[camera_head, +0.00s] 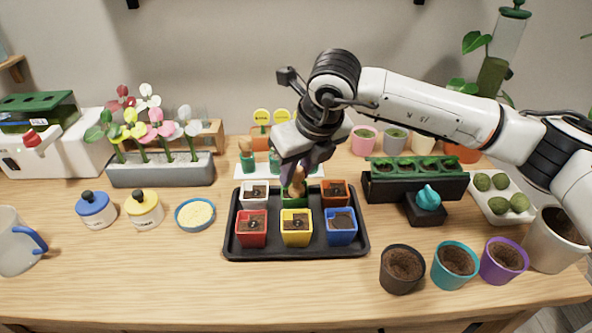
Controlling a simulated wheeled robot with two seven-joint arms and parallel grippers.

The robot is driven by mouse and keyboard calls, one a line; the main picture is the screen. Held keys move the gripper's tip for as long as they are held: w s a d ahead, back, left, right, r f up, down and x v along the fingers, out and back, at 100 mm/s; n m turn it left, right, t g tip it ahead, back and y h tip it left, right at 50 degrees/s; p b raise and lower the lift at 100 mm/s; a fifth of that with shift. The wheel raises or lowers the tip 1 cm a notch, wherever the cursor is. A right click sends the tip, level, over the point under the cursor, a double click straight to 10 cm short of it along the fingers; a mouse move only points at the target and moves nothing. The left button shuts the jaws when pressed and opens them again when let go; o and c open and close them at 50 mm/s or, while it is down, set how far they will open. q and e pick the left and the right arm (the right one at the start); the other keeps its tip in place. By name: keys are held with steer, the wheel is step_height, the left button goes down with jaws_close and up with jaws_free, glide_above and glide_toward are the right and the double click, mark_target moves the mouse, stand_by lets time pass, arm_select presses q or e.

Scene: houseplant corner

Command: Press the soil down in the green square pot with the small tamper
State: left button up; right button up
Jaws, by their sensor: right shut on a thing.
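The green square pot (293,202) stands in the middle of the back row on the black tray (297,253). My right gripper (298,170) is right above it, pointing down and shut on the small tamper (298,189). The tamper has a light wooden body and is roughly upright. Its lower end is at the pot's opening; I cannot tell whether it touches the soil. The gripper and tamper hide most of the pot's inside. My left gripper is not in view.
White (254,195), orange (335,193), red (251,229), yellow (296,227) and blue (341,226) square pots crowd the tray around the green one. Round soil pots stand front right, including a black one (402,269).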

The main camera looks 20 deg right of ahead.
steer(key=shift+s+f+b, duration=0.15)
steer(key=shift+f+b, duration=0.1)
steer(key=shift+b, duration=0.1)
stand_by(1.2)
steer(key=shift+r+p, duration=1.5)
steer(key=shift+r, duration=2.2)
